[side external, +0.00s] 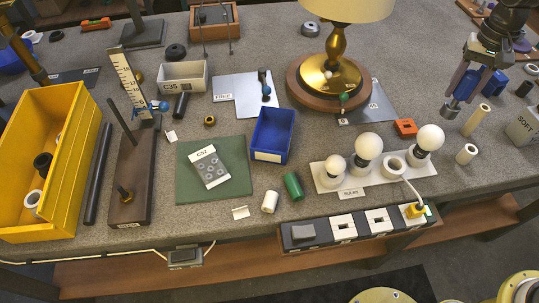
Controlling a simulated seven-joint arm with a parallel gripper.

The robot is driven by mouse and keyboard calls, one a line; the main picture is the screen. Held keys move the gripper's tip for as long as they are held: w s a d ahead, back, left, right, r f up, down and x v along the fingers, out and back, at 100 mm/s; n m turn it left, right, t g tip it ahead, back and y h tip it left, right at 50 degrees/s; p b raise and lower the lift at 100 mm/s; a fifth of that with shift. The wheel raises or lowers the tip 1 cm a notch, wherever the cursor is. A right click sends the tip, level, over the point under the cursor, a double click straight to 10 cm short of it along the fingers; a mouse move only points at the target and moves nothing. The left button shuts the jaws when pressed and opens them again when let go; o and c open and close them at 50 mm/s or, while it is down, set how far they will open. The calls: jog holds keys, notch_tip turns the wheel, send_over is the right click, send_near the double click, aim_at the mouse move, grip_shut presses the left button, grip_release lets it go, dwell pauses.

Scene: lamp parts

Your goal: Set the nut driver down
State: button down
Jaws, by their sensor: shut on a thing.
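My gripper (460,94) is at the upper right, above the grey bench top, tilted down toward the left. A white sheet (228,97) labelled as a tool place lies left of the lamp.
The brass lamp (335,72) stands on a round wooden base left of my gripper. Bulbs on a white strip (330,178), an orange block (405,127) and pale cylinders (475,120) are nearby. A blue bin (272,135) and green mat (200,185) occupy the middle.

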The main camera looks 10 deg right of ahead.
jog(key=shift+r+m, duration=0.25)
jog(key=shift+m, duration=0.75)
jog(key=shift+w+a+r+m, duration=0.15)
jog(key=shift+a+m, duration=0.15)
jog(key=shift+m, duration=0.5)
jog(key=s+a+r+m, duration=0.15)
jog(key=a+m, duration=0.25)
jog(key=a, duration=0.6)
jog(key=s+a+r+m, duration=0.15)
jog(key=a+m, duration=0.35)
jog(key=a, duration=0.6)
jog(key=s+a+n, duration=0.2)
jog(key=s+a, duration=0.4)
jog(key=a, duration=0.3)
jog(key=s+a+n, duration=0.1)
jog(key=s+a, duration=0.5)
jog(key=a, duration=0.3)
jog(key=shift+w+a+f, duration=1.35)
jog(key=shift+a+f, duration=0.45)
jog(key=shift+f, duration=0.2)
jog(key=shift+w+a+f, duration=1.4)
jog(key=shift+a+f, duration=0.35)
jog(key=shift+f, duration=0.3)
jog(key=shift+w+a+f, duration=1.35)
jog(key=shift+a+f, duration=0.45)
jog(key=shift+f, duration=0.2)
